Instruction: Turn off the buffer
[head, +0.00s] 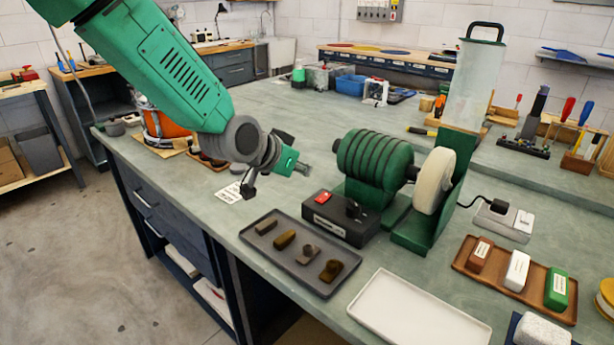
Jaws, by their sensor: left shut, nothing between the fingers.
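The buffer (372,163) is a ribbed green motor with a pale round wheel (434,181) on its right side. A black control box (341,218) sits in front of it, with a red switch (322,198) on its left part and a black knob (353,209) on its right part. I cannot tell from this view whether the wheel turns. My left gripper (304,171) is shut and empty, above the bench, left of the motor and up and left of the red switch, apart from both. My right gripper is not in view.
A dark tray (251,238) with several small blocks lies in front of the control box. An empty white tray (372,324) lies to its right. A brown tray (463,268) holds three bars. A clear cylinder (474,85) stands behind the wheel.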

